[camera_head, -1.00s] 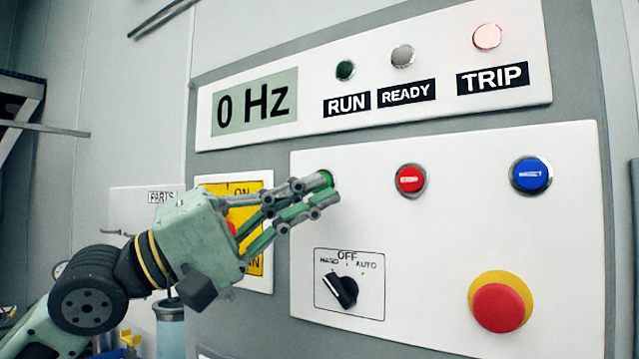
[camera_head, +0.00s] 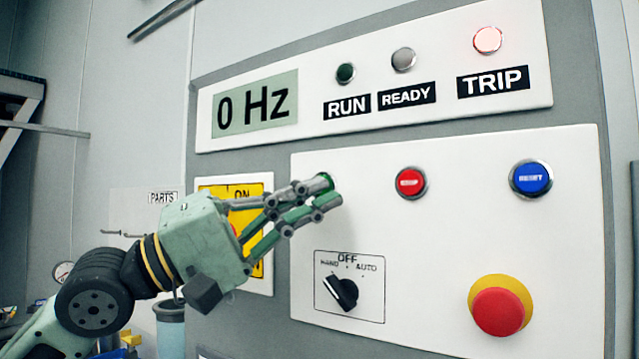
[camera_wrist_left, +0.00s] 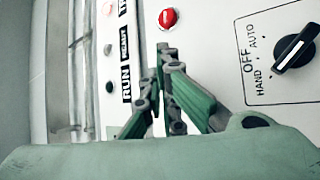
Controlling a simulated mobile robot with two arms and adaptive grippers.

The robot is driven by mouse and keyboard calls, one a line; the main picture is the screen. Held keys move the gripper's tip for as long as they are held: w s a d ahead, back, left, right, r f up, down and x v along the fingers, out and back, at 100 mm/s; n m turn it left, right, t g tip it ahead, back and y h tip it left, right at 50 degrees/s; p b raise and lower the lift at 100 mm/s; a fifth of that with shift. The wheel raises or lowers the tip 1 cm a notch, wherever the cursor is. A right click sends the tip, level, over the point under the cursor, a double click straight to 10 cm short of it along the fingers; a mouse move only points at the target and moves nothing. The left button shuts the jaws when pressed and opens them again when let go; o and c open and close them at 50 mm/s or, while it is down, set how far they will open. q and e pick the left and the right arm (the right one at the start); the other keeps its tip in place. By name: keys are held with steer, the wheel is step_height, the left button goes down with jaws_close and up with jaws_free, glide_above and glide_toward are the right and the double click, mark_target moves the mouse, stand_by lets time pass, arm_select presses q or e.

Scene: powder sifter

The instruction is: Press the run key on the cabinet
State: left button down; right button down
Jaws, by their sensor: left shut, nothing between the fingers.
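The white key panel of the cabinet (camera_head: 440,240) fills the right of the head view. A green key (camera_head: 329,178) at its upper left is mostly hidden behind my left gripper (camera_head: 326,192). The gripper's fingers are closed together and empty, with the tips at the key. I cannot tell whether they touch it. In the left wrist view the closed fingers (camera_wrist_left: 168,60) point at the panel and the green key is hidden. The RUN lamp (camera_head: 345,73) is dark green. The display (camera_head: 255,104) reads 0 Hz. My right gripper is not in view.
To the right are a red key (camera_head: 410,182), a blue reset key (camera_head: 531,178) and a red mushroom button (camera_head: 499,311). A black selector (camera_head: 342,292) sits below the gripper. The TRIP lamp (camera_head: 487,40) glows red; the READY lamp (camera_head: 403,59) is grey.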

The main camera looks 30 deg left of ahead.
arm_select(q)
steer(key=shift+w, duration=0.2)
steer(key=shift+w+p, duration=0.35)
steer(key=shift+w, duration=0.05)
stand_by(0.7)
stand_by(0.4)
steer(key=shift+s+b, duration=0.55)
steer(key=shift+s, duration=0.25)
steer(key=s+b, duration=0.2)
steer(key=s, duration=0.1)
steer(key=s+b, duration=0.1)
steer(key=s, duration=0.1)
steer(key=shift+a, duration=0.25)
